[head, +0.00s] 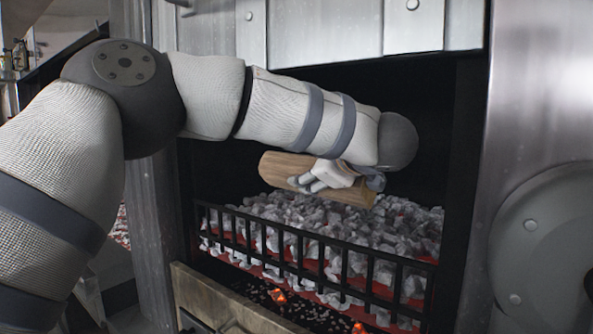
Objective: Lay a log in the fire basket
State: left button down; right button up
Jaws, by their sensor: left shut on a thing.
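A brown wooden log (284,172) is held in my left gripper (309,182), which is shut on it. The log lies nearly level, tilted slightly down to the right, above the coals inside the grill opening. Part of its upper side is hidden behind the gripper and my left forearm. The fire basket (290,250) is a black barred grate below it, filled with grey, ashy coals (330,228) that glow red underneath. The log appears apart from the coals. My right gripper is not in view.
The grill opening has a metal hood (325,30) above and a steel wall with a round riveted plate (545,235) on the right. Glowing embers (277,296) lie below the basket. A wooden-fronted ledge (225,305) sits at the lower front.

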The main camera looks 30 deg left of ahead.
pick_arm(q)
jog(key=w+f, duration=0.1)
jog(key=w+f+b, duration=0.1)
jog(key=w+f, duration=0.2)
jog(key=f, duration=0.1)
jog(key=shift+w+d, duration=0.3)
jog(key=shift+w, duration=0.05)
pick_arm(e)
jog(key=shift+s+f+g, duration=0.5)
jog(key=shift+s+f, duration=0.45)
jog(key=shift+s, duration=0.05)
pick_arm(q)
jog(key=c, duration=0.6)
grip_release()
jog(key=shift+f, duration=0.25)
jog(key=shift+r, duration=0.1)
